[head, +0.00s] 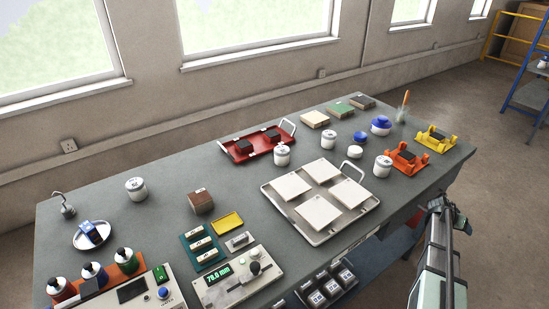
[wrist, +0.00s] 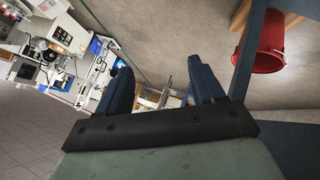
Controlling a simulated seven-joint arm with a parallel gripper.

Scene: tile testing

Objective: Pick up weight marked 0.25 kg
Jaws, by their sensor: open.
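I cannot make out which piece is the weight marked 0.25 kg; the labels are too small to read. In the head view, several dark blocks with white labels (head: 317,298) sit in a holder at the table's front edge. Two dark blocks (head: 272,135) lie on a red tray (head: 240,154), and a brown labelled block (head: 201,201) stands left of centre. A teal rack (head: 211,262) holds labelled pieces. My gripper (wrist: 158,76) is open in the wrist view, with nothing between its fingers. My arm is at the head view's lower right, beside the table's front edge.
A metal tray (head: 271,190) with several white tiles fills the table's middle. White jars (head: 136,188), orange (head: 421,164) and yellow (head: 447,143) holders, and a control box with a display (head: 237,289) also stand there. A red bucket (wrist: 259,45) shows in the wrist view.

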